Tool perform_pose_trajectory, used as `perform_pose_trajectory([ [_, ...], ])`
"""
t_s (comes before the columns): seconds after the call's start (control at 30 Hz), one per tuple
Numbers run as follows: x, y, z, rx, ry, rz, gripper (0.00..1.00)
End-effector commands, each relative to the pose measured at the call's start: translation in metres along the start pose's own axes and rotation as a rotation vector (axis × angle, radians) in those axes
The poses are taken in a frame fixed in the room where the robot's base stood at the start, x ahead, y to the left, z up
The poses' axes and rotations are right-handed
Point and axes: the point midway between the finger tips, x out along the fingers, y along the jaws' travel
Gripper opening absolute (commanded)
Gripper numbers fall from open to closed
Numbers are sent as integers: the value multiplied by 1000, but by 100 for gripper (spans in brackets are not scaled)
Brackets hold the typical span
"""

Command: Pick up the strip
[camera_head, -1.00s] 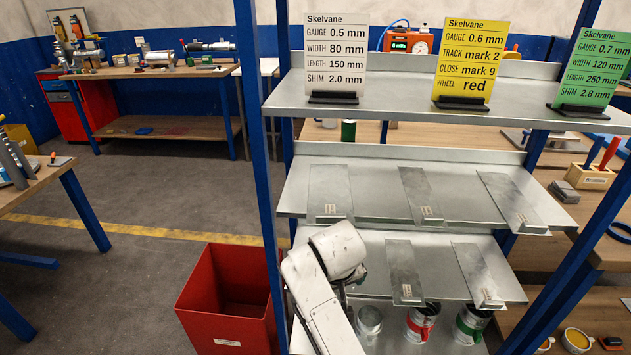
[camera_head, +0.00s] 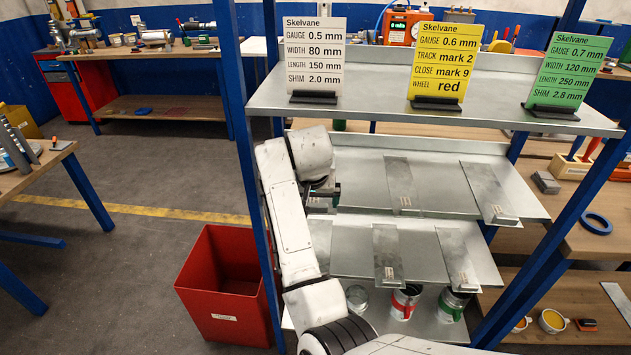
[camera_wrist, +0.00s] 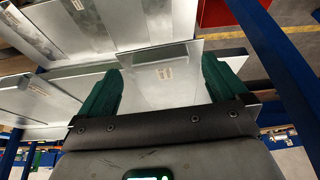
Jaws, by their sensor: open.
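Thin grey metal strips with small labels lie on two sloping shelves. On the upper one are a middle strip (camera_head: 401,182) and a right strip (camera_head: 486,190); the left part is mostly hidden behind my arm. On the lower one are a left strip (camera_head: 321,240), a middle strip (camera_head: 386,250) and a right strip (camera_head: 457,258). My gripper (camera_wrist: 162,82) is open, its green fingers either side of a labelled strip (camera_wrist: 150,92) in the wrist view. I cannot tell whether they touch it. In the head view, my gripper (camera_head: 328,192) is at the upper shelf's left end.
The top shelf (camera_head: 375,112) holds a white card (camera_head: 315,58), a yellow card (camera_head: 438,62) and a green card (camera_head: 568,70). A blue post (camera_head: 243,160) stands close left of my arm. A red bin (camera_head: 222,322) is on the floor. Cans stand below.

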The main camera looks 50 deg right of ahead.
Motion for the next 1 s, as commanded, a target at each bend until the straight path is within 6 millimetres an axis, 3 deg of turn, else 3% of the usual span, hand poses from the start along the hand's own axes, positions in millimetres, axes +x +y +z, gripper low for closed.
perform_pose_trajectory([
  [0.2, 24, 1, -2, -1, -1, -1, 100],
  [0.47, 28, 1, -1, 0, 0, -2, 100],
  [1.0, 28, 1, -1, -1, 0, -1, 50],
])
